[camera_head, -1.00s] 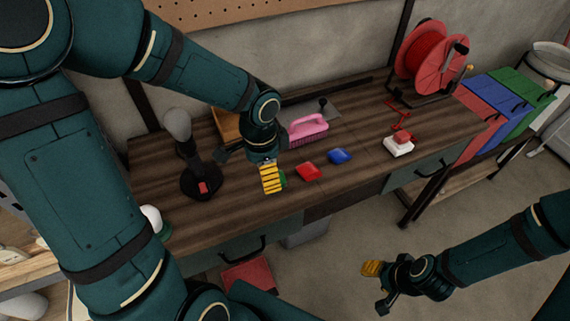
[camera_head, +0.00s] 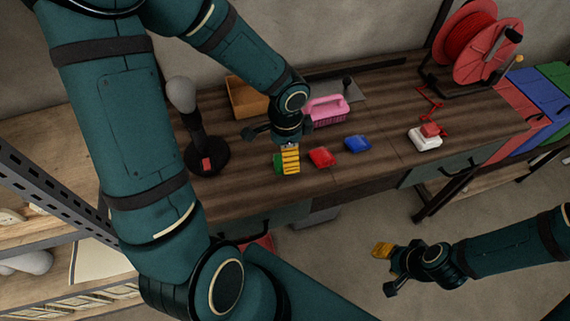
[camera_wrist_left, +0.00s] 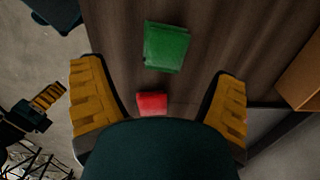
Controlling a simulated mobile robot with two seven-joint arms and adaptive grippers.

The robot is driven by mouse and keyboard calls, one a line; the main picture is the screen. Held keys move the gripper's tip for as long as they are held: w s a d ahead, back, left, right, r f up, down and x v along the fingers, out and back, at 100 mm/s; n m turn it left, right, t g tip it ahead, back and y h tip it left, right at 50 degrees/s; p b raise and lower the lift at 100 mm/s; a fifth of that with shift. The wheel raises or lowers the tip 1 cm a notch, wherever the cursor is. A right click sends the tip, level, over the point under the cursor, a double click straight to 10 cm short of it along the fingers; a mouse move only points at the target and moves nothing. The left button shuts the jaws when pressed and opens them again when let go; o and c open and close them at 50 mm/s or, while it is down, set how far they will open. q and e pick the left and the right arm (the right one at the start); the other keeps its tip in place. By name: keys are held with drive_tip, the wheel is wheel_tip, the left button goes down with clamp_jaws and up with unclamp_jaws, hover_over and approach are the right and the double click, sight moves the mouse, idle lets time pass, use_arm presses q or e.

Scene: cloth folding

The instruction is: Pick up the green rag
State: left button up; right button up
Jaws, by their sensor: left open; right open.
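The folded green rag (camera_wrist_left: 166,46) lies on the wooden workbench. In the head view the green rag (camera_head: 278,164) is mostly hidden behind a yellow finger of my left gripper. My left gripper (camera_head: 284,150) is open and points down at the bench near this rag. In the left wrist view the rag lies ahead of my left gripper (camera_wrist_left: 160,76), beyond the gap between the fingers, not gripped. My right gripper (camera_head: 386,270) is open and empty, over the floor in front of the bench.
A red rag (camera_head: 322,157) and a blue rag (camera_head: 358,144) lie to the right of the green one. A black lamp stand (camera_head: 207,158) stands left. A white-and-red object (camera_head: 425,139) sits farther right.

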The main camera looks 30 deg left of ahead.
use_arm(q)
wheel_tip(320, 180, down, 5)
drive_tip(key=shift+a+f+b, duration=0.15)
drive_tip(key=shift+f+b, duration=0.05)
drive_tip(key=shift+b, duration=0.85)
drive_tip(key=shift+r, duration=0.1)
drive_tip(key=c, duration=0.9)
